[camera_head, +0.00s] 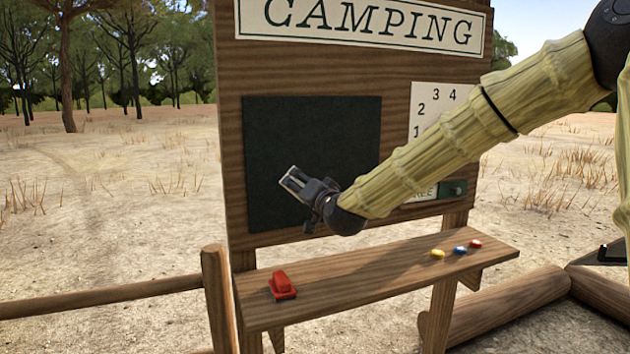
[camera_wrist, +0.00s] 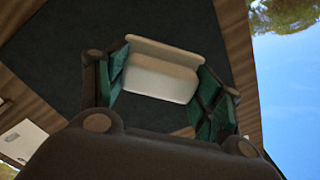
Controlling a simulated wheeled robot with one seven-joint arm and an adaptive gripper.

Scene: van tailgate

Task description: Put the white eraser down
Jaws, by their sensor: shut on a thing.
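The white eraser (camera_wrist: 160,78) is a pale block with a raised grip, seen between my fingers in the wrist view. My gripper (camera_head: 296,182) is shut on it, with the green finger pads at its two sides. In the head view the gripper is in front of the dark panel (camera_head: 275,130) of the wooden board, well above the shelf (camera_head: 355,285). The eraser is small and hard to make out there. I cannot tell whether it touches the panel.
A red block-like object (camera_head: 282,285) lies at the shelf's left end. Small yellow (camera_head: 438,254), blue (camera_head: 460,250) and red (camera_head: 475,244) pieces lie toward its right end. The shelf between them is clear. A wooden post (camera_head: 217,300) and rail stand at left.

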